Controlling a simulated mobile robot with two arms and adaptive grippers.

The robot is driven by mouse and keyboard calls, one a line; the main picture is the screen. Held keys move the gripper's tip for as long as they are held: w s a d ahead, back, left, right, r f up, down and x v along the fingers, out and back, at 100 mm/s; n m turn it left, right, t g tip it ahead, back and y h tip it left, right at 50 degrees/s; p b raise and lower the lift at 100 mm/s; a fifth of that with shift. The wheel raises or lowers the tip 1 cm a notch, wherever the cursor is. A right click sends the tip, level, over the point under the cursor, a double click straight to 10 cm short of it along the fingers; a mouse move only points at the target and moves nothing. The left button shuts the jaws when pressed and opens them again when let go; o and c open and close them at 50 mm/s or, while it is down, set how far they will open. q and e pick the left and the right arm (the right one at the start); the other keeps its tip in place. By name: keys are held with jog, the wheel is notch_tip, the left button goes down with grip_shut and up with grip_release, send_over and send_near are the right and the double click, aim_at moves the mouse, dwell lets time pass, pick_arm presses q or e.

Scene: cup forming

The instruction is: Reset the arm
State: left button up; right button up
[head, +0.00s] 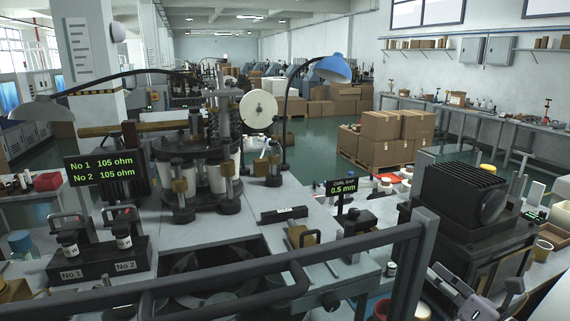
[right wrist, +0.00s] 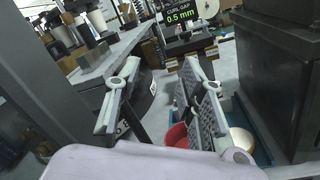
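My right gripper (head: 476,280) shows at the lower right of the head view, in front of the dark machine (head: 470,215). In the right wrist view the two fingers of my right gripper (right wrist: 162,70) stand well apart with nothing between them. It is open and empty. Beyond the fingers are the bench edge and the curl gap display (right wrist: 182,13). My left gripper is not seen in either view.
Dark rails (head: 290,268) cross the front of the bench. The bench holds a round forming machine (head: 195,150), a two-slot block (head: 97,262) and the curl gap display (head: 343,187). A red container (right wrist: 176,135) sits low beneath the right gripper.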

jog(key=s+d+f+m+g+h, duration=0.15)
jog(key=s+f+m+h, duration=0.5)
jog(key=m, duration=0.75)
jog(key=s+d+f+m+g+h, duration=0.15)
jog(key=s+f+m+h, duration=0.5)
jog(key=m, duration=0.65)
jog(key=s+a+f+m+g+y, duration=0.55)
jog(key=s+a+f+g, duration=0.7)
jog(key=s, duration=0.55)
notch_tip(320, 180, down, 30)
jog(key=s+a+r+b, duration=0.1)
jog(key=s+b, duration=0.1)
jog(key=b, duration=0.1)
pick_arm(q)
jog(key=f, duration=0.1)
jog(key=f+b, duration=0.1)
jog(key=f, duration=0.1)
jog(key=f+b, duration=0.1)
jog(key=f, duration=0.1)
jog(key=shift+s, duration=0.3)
pick_arm(e)
jog(key=s+d+f, duration=0.2)
jog(key=s+f, duration=1.4)
jog(key=f, duration=0.2)
jog(key=shift+s+d+n, duration=0.2)
jog(key=shift+d+n, duration=0.1)
jog(key=shift+n, duration=0.05)
